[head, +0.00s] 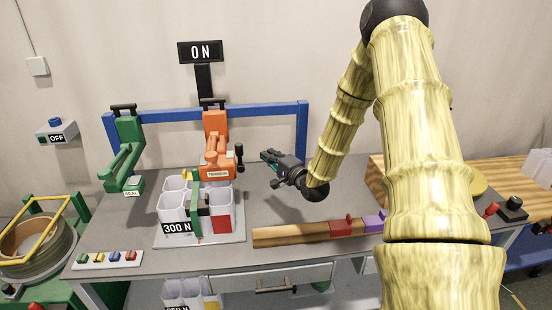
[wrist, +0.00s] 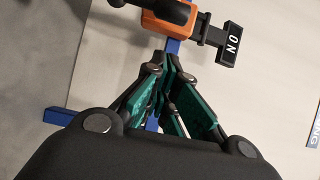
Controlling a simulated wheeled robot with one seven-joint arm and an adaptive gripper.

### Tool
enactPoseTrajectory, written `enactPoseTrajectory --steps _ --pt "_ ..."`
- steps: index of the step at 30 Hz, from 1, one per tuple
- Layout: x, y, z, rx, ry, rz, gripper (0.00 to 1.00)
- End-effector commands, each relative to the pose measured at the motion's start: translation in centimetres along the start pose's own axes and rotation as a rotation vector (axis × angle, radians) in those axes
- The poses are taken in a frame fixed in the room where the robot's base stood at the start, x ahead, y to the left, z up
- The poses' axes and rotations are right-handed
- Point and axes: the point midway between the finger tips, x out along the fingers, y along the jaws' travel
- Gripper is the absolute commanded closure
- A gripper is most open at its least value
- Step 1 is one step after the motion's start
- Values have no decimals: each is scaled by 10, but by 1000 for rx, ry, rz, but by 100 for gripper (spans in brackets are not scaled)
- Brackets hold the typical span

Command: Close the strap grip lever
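My gripper (head: 268,157) is in the air above the grey table, to the right of the orange tension unit (head: 215,130). Its green-padded fingers come together at the tips (wrist: 172,68) in the wrist view, with nothing visible between them. The orange unit hangs on the blue rail, carries a label reading TENSION, and has a dark lever with a knob (head: 239,157) on its right side. Its orange body and black handle (wrist: 165,14) show beyond the fingertips in the wrist view. I cannot tell for certain which handle is the strap grip lever, nor its exact position.
A green sealing unit (head: 128,150) hangs left of the orange one. A rack of white bins (head: 170,212) marked 300 N stands below them. A wooden beam (head: 290,235) with red and purple blocks lies at the front. An ON sign (head: 200,51) stands above.

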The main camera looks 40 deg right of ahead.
Motion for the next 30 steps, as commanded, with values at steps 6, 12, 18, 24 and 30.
enactPoseTrajectory --steps 6,12,18,24,30 --pt "30 -2 0 -3 -1 1 100" --pt "46 -2 16 -1 -1 1 100" --pt "56 -1 26 0 0 0 100" --pt "59 0 28 0 1 0 100" --pt "59 0 28 0 0 0 100"
